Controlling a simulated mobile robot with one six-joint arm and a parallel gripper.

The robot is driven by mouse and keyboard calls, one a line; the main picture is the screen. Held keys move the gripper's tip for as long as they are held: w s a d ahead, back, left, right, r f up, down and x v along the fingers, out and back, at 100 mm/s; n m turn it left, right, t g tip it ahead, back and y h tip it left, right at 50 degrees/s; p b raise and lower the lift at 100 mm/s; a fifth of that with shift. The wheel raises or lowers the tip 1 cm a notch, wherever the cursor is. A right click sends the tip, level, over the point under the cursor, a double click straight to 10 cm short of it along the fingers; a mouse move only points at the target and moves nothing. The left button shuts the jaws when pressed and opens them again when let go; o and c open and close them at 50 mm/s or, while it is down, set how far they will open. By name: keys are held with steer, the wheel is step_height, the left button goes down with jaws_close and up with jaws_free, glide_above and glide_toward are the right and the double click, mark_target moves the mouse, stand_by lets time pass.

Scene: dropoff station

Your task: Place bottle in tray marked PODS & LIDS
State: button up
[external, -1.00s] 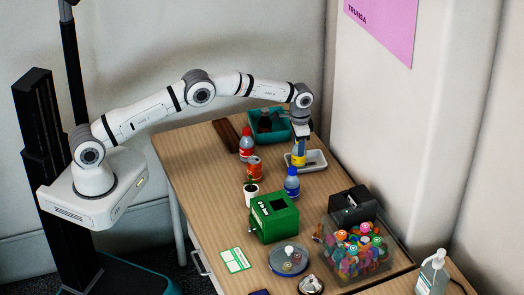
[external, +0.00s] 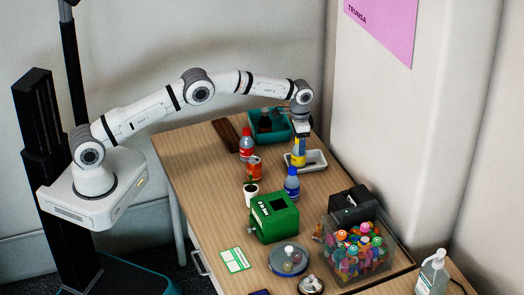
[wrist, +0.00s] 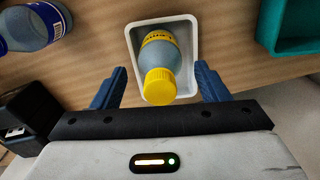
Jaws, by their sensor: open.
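A bottle with a yellow cap and yellow label (wrist: 172,60) stands in a small white tray (wrist: 131,40). In the external view the bottle (external: 298,159) is partly hidden under my gripper (external: 301,134), and the tray (external: 319,160) lies near the wall side of the table. My gripper (wrist: 161,70) is open in the wrist view, with one blue finger on each side of the bottle and gaps between. No marking on the tray can be read.
A teal bin (external: 283,132) holding a dark bottle stands behind the tray. A red-capped bottle (external: 247,146), an orange can (external: 254,168) and a blue-capped bottle (external: 292,184) stand nearby. A green box (external: 274,218) stands closer to the camera.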

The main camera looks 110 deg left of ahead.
step_height(320, 180, up, 11)
steer(key=shift+f+b, duration=0.15)
steer(key=shift+b, duration=0.2)
steer(key=shift+d, duration=0.1)
steer(key=w+d+r+m, duration=0.2)
steer(key=d+r, duration=0.9)
steer(key=d, duration=0.5)
steer(key=s+d+r+m+t, duration=0.1)
steer(key=s+d+r, duration=0.2)
steer(key=d, duration=0.5)
steer(key=s+d+r+t, duration=0.1)
steer(key=s+d+r, duration=0.25)
steer(key=d, duration=0.45)
steer(key=s+d+f+m, duration=0.1)
steer(key=s+d+f, duration=0.1)
steer(key=s+d, duration=0.7)
steer(key=s+d+f+m, duration=0.2)
steer(key=s+d, duration=0.7)
steer(key=s, duration=0.7)
steer(key=shift+d+f+t, duration=0.3)
steer(key=shift+f+t, duration=0.1)
steer(key=shift+f, duration=0.4)
